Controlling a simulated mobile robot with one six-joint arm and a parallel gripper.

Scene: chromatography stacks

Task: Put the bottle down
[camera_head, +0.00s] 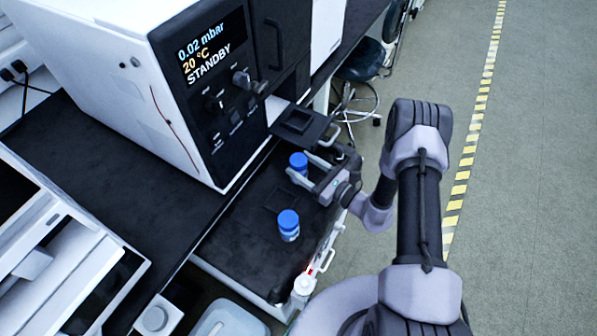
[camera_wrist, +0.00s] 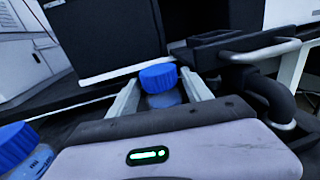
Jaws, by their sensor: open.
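A bottle with a blue cap (camera_head: 299,160) stands upright on the dark worktop (camera_head: 245,238), and it also shows in the wrist view (camera_wrist: 160,84). My gripper (camera_head: 308,171) is open around this bottle, with one pale finger on each side of it in the wrist view. Contact between the fingers and the bottle cannot be made out; its base is hidden. A second blue-capped bottle (camera_head: 289,225) stands nearer on the same worktop, clear of my gripper. It shows at the left edge of the wrist view (camera_wrist: 18,150).
A white and black instrument (camera_head: 208,80) reading STANDBY stands left of the bottles. A black square platform (camera_head: 300,124) sticks out just behind the gripped-around bottle. A stool (camera_head: 362,62) and open floor lie beyond the worktop.

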